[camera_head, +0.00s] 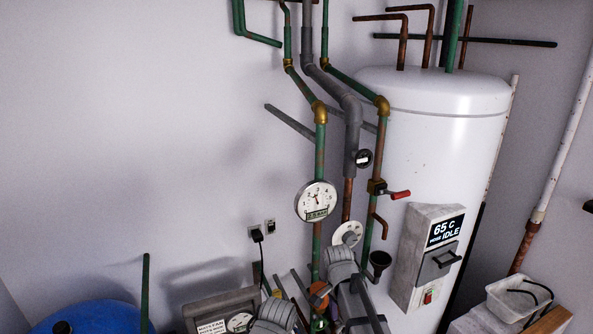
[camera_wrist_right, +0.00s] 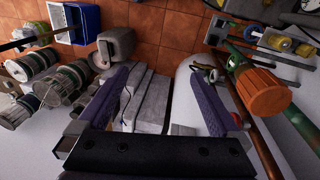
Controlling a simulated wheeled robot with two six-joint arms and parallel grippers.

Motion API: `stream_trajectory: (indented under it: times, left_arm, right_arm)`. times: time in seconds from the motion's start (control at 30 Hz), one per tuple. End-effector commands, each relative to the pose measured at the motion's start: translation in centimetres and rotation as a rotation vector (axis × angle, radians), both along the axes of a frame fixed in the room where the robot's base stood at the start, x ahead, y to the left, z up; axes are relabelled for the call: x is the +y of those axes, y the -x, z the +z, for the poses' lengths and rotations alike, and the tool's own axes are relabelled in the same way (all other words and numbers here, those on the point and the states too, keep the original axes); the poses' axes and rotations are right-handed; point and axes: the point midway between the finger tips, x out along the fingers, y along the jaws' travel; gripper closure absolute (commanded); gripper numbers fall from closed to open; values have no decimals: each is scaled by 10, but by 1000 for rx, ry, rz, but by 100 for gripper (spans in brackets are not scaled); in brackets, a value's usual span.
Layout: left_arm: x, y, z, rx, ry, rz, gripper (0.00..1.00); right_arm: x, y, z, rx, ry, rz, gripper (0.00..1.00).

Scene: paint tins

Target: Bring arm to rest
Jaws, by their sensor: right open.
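My right gripper (camera_wrist_right: 161,74) shows in the right wrist view. Its two dark purple fingers are wide apart. Nothing is gripped between them. Pale grey blocks (camera_wrist_right: 150,97) lie beyond the gap; I cannot tell how far away they are. In the head view, grey ribbed round parts (camera_head: 342,263) show at the bottom centre, in front of the pipes; they look like parts of my arms. I cannot make out either gripper's fingers in the head view. My left gripper is not in view.
A white tank (camera_head: 440,130) with a grey control box (camera_head: 430,256) stands right of green and copper pipes (camera_head: 320,150). A white tub (camera_head: 519,297) sits lower right. In the wrist view are several tins (camera_wrist_right: 40,62), a blue crate (camera_wrist_right: 75,22) and an orange-capped part (camera_wrist_right: 263,92).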

Motion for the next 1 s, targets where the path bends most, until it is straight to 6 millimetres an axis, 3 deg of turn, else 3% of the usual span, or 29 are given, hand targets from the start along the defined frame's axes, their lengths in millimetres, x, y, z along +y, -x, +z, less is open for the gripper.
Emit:
stream_trajectory:
  times: [0.03, 0.2, 0.6, 1.0]
  left_arm:
    - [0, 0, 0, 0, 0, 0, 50]
    - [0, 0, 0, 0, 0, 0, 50]
    - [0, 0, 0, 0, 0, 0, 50]
    - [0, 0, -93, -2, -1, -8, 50]
  right_arm:
    - [-8, 19, -1, -4, -25, 108, 0]
    - [-23, 50, -2, -28, -90, 489, 0]
    - [-41, 95, -2, -86, -124, 1069, 0]
    - [7, 111, -95, -13, -122, 1215, 0]
